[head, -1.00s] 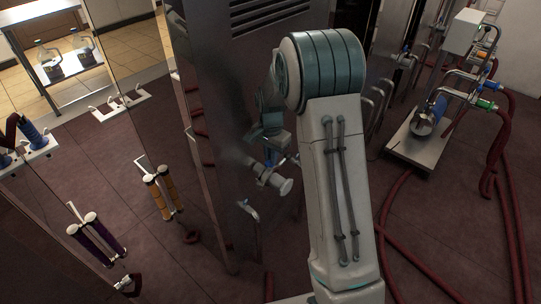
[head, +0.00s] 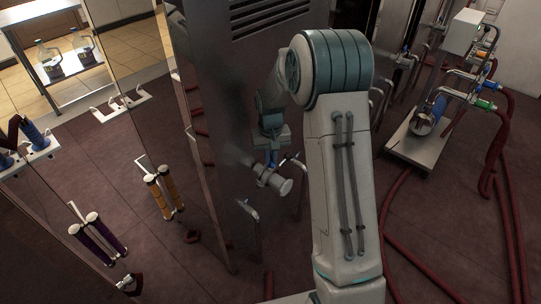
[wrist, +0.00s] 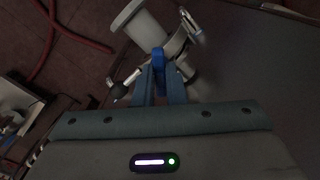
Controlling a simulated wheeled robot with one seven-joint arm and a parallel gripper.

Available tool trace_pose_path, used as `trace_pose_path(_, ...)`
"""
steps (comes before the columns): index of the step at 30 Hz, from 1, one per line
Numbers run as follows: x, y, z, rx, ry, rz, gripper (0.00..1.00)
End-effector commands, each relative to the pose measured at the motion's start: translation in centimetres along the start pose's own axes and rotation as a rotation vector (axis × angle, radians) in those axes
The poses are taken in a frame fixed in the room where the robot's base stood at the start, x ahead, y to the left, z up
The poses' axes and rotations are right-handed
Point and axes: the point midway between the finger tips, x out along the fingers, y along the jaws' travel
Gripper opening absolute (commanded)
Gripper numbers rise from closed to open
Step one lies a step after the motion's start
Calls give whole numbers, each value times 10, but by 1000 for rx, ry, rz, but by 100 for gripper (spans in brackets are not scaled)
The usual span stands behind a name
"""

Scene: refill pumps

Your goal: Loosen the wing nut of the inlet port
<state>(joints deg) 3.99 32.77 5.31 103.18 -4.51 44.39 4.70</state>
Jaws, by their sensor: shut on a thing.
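The inlet port is a pale metal pipe stub with a wide round end, sticking out from the dark cabinet side; it shows in the head view (head: 283,186) and large in the wrist view (wrist: 141,32). The wing nut (wrist: 158,57) is a bright blue piece on the clamp round the port. My gripper (wrist: 160,72) is shut on the wing nut, one finger on each side of it. In the head view my gripper (head: 272,158) reaches down to the port from above; the nut is too small to tell there.
The tall metal cabinet (head: 225,110) is right beside my arm. A pump cart (head: 420,145) and red hoses (head: 395,235) are on the floor at right.

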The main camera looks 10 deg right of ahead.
Motion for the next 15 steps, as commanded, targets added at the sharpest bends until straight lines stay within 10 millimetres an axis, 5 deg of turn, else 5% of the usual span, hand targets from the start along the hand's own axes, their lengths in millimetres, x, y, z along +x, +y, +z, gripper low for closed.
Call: trace_pose_path(15, -1, 0, 1, -491, -3, 3, 0)
